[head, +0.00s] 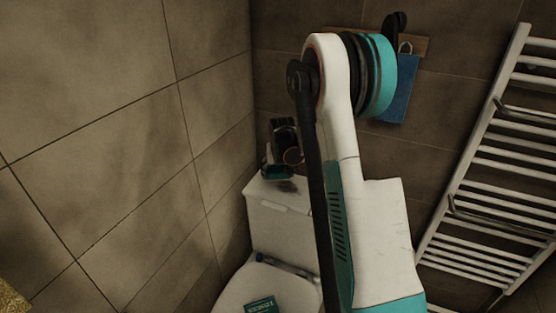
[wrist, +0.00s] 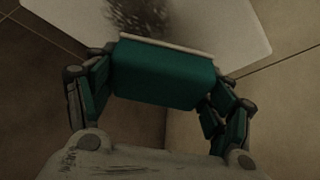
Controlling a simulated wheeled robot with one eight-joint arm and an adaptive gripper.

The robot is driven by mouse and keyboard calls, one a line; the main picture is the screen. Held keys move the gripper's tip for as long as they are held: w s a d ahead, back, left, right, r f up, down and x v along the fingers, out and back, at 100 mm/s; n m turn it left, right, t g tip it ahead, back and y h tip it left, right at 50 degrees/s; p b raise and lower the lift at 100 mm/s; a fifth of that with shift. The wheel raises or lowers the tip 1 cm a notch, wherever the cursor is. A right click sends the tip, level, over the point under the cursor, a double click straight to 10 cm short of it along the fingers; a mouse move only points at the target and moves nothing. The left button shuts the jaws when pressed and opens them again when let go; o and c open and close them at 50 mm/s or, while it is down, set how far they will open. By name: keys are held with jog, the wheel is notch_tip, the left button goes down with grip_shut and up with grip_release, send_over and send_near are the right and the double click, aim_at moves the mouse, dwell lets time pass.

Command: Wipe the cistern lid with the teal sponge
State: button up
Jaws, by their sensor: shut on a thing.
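The white cistern lid (head: 300,198) tops the cistern against the corner walls in the head view. In the wrist view the lid (wrist: 235,25) fills the top, with a dark speckled smudge (wrist: 140,14) on it. My gripper (wrist: 160,92) is shut on the teal sponge (wrist: 165,75), which spans between its two fingers. A pale edge shows along the sponge's far side. In the head view my gripper (head: 284,150) is small and dark, just over the back left of the lid. I cannot tell whether the sponge touches the lid.
The toilet (head: 235,288) stands in front of the cistern, with a dark teal packet (head: 262,304) on top. A blue cloth (head: 398,90) hangs from a wooden wall rack. A white towel radiator (head: 480,180) is at right. Tiled walls close in behind and left. My arm hides the cistern's right side.

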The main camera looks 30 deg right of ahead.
aim_at(278, 168)
jog(key=shift+r+p, duration=1)
jog(key=shift+r, duration=1.15)
jog(key=s+a+f+n, duration=0.1)
jog(key=s+a, duration=0.4)
jog(key=a, duration=0.4)
jog(key=s+a+f+n+y, duration=0.1)
jog(key=s+a+n, duration=0.1)
jog(key=s+a, duration=0.4)
jog(key=s+a+f+n+y, duration=0.1)
jog(key=s+a, duration=0.5)
jog(key=a, duration=0.7)
jog(key=shift+f+n, duration=0.2)
jog(key=shift+n, duration=0.4)
jog(key=shift+a, duration=0.1)
